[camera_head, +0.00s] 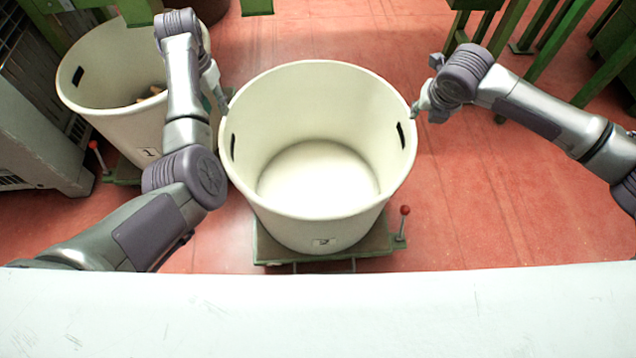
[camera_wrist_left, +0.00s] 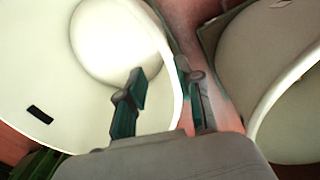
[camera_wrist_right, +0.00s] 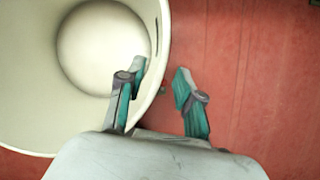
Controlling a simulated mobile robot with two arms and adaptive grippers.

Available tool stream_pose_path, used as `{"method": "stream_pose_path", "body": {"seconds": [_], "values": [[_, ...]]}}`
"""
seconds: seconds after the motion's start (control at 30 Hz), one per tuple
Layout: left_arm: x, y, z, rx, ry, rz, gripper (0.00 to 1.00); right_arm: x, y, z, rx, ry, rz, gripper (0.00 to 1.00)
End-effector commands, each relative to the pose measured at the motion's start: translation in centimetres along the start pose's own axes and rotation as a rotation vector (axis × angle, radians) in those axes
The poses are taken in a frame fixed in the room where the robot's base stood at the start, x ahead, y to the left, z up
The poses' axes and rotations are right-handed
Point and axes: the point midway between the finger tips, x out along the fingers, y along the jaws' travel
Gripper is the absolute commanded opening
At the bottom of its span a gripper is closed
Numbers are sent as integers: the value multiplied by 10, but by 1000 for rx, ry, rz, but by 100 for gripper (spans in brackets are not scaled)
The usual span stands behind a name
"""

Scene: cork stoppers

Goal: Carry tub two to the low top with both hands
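Tub two (camera_head: 320,215) is a large, cream, round tub, upright and empty, with a dark hand slot in each side and a small number label at the front. It rests on a green wheeled base (camera_head: 372,244). My left gripper (camera_head: 219,97) is at its left rim; in the left wrist view the fingers (camera_wrist_left: 160,82) are apart, one over the tub's inside, the other outside the wall. My right gripper (camera_head: 418,108) is at the right rim; in the right wrist view its fingers (camera_wrist_right: 160,78) are likewise apart on either side of the rim. Contact is unclear.
Tub one (camera_head: 110,45), labelled 1 and holding some corks, stands close on the left. A pale flat top (camera_head: 320,315) spans the foreground. A red-knobbed lever (camera_head: 403,222) rises beside tub two's base. Green stands line the back. Red floor is clear at right.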

Motion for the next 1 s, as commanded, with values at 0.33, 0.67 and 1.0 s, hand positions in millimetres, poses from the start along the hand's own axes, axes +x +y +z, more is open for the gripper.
{"method": "stream_pose_path", "body": {"seconds": [0.33, 0.67, 1.0], "values": [[1, 0, 0, 1, -2, 2, 35, 2, -1, 1, -6, 0, -2, 36], [47, 0, 0, 0, -4, 3, 35, 47, 0, 0, -4, 2, -3, 36], [112, 0, 1, 0, -4, 3, 35, 112, 0, 0, -5, 0, -3, 36]]}}
